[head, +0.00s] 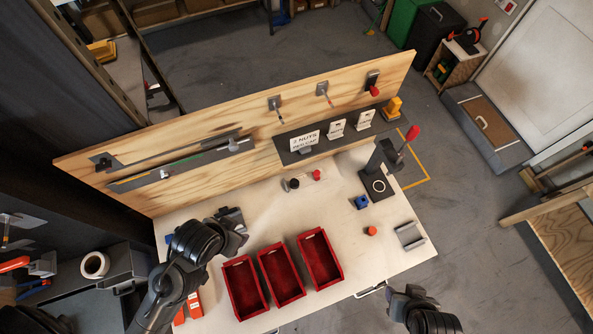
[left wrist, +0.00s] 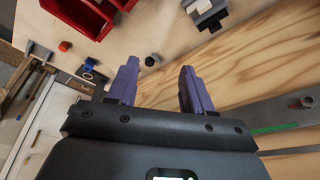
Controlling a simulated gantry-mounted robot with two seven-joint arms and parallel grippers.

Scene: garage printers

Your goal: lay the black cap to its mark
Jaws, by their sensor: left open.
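A small black cap (head: 293,183) rests on the pale bench top near the foot of the plywood back board, with a grey piece close against its left. A small dark grey piece (left wrist: 153,60) shows beyond the fingers in the left wrist view; I cannot tell whether it is the cap. My left gripper (head: 238,222) is open and empty above the bench, left of the cap; its two purple fingers (left wrist: 158,88) are apart in the left wrist view. My right gripper (head: 410,298) is at the bottom right, its fingers unclear. I cannot make out the cap's mark.
Three red bins (head: 283,273) stand at the bench front. A red cap (head: 316,175), blue block (head: 361,202), orange cap (head: 371,231) and grey tray (head: 410,236) lie to the right. A black stand with a white ring (head: 379,186) is nearby. The plywood board (head: 215,122) rises behind.

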